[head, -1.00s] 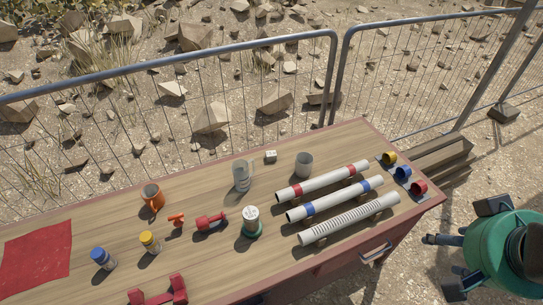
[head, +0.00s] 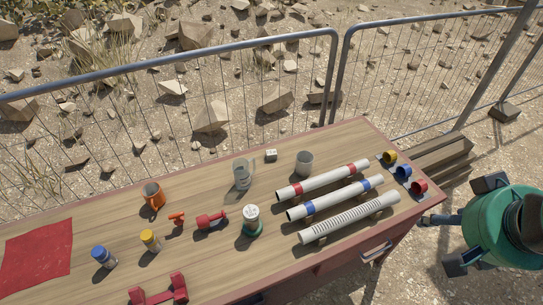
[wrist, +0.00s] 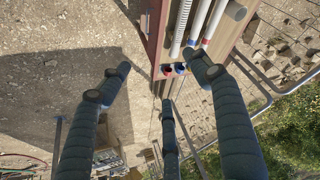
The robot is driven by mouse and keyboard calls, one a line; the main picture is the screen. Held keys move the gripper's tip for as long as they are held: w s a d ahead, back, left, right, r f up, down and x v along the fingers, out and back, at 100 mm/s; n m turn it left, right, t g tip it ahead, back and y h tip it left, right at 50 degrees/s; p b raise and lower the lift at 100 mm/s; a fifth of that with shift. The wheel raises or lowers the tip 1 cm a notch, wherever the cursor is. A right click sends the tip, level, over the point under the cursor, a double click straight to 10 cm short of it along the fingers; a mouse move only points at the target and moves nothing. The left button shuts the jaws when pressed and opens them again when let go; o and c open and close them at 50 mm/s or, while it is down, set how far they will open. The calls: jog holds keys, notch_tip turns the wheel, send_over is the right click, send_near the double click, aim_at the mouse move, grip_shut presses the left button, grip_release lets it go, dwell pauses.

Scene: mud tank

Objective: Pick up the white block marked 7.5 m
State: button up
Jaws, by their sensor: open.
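A small white block (head: 271,155) stands on the wooden table (head: 340,145) near its back edge, between a clear jug (head: 242,175) and a grey cup (head: 304,164). Its marking is too small to read. The block does not show in the wrist view. My gripper (head: 452,222) is off the table's right end, well to the right of the block. In the wrist view my gripper (wrist: 162,82) has its three dark fingers spread, with nothing between them. Table end, pipes and coloured caps show beyond the fingers.
Three white pipes (head: 348,218) lie at the right, with coloured caps (head: 403,171) beyond. A white-topped green container (head: 251,220), red dumbbell (head: 211,221), orange mug (head: 153,195), two jars (head: 104,257) and red cloth (head: 37,256) are further left. A metal fence (head: 190,68) runs behind the table.

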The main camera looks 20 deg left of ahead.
aim_at(272, 152)
jog(key=w+a+r+n, duration=0.1)
jog(key=w+a, duration=0.2)
jog(key=w, duration=0.4)
jog(key=w+a+r+g+y, duration=0.1)
jog(key=w+a, duration=0.2)
jog(key=w, duration=0.3)
jog(key=w+a+r+n, duration=0.1)
jog(key=w+a, duration=0.3)
jog(key=w, duration=0.3)
jog(key=w+a+f+n+g+y+p, duration=0.1)
jog(key=w+a+f, duration=0.2)
jog(key=w+a, duration=0.35)
jog(key=w+a+f+n, duration=0.1)
jog(key=w+a+f, duration=0.2)
jog(key=w+a, duration=0.35)
jog(key=w+a+f+n+g, duration=0.1)
jog(key=w+a+f, duration=1.1)
jog(key=a+f, duration=0.1)
jog(key=w+a+f+n+g+p, duration=0.1)
jog(key=w+a+f+n, duration=0.1)
jog(key=a+f, duration=1.3)
notch_tip(272, 152, down, 3)
jog(key=shift+w+f+y, duration=0.15)
jog(key=shift+w+y, duration=0.25)
jog(key=shift+w, duration=0.3)
jog(key=shift+d, duration=0.1)
